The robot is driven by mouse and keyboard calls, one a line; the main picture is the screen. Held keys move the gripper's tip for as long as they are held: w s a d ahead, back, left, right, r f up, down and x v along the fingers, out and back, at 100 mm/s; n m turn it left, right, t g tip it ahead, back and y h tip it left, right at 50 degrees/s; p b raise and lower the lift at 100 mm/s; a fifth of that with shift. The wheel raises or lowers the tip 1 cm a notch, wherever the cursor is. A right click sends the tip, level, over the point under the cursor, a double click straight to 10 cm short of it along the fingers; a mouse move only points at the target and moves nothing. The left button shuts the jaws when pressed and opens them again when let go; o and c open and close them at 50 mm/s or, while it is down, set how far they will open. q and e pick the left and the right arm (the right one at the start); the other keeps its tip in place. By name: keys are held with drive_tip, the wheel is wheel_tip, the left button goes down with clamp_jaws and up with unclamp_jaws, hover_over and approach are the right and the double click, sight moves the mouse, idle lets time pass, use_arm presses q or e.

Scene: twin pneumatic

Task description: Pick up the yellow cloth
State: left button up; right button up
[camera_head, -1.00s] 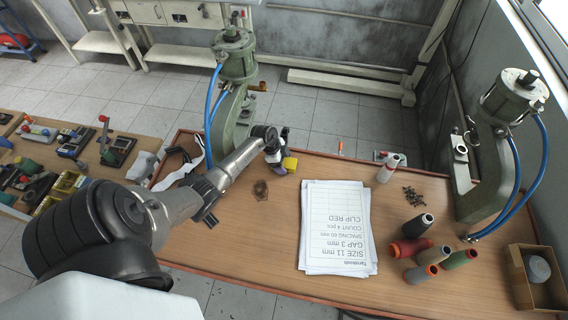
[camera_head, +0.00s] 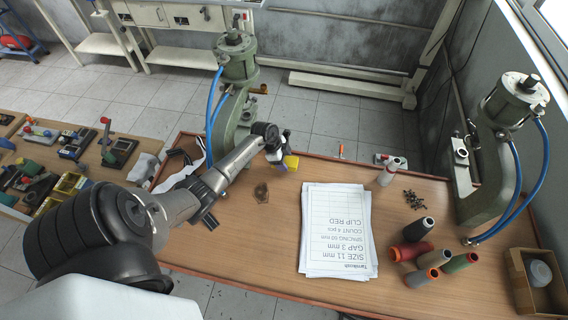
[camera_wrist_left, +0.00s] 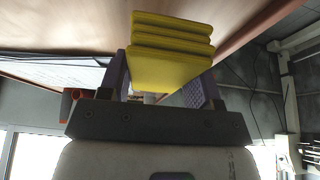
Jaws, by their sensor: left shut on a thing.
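The yellow cloth (camera_wrist_left: 171,50) is a folded stack of several layers. In the left wrist view it sits between the two purple fingers of my left gripper (camera_wrist_left: 165,82), which is shut on it. In the head view the left gripper (camera_head: 285,150) is above the wooden table near the left press, with the yellow cloth (camera_head: 291,162) showing at its tip. I cannot tell from the head view how far the cloth is above the table. My right gripper is not in view.
A green press (camera_head: 236,110) with blue hoses stands close behind the left gripper. Papers (camera_head: 335,225) lie mid-table. Thread spools (camera_head: 418,227), a white bottle (camera_head: 387,174), a second press (camera_head: 490,185) and a cardboard box (camera_head: 520,290) are to the right.

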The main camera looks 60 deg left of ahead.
use_arm(q)
drive_tip(key=w+d+r, duration=0.2)
drive_tip(key=d+r, duration=0.6)
drive_tip(key=d, duration=0.3)
drive_tip(key=shift+w+d+r, duration=0.15)
drive_tip(key=shift+w+r, duration=0.1)
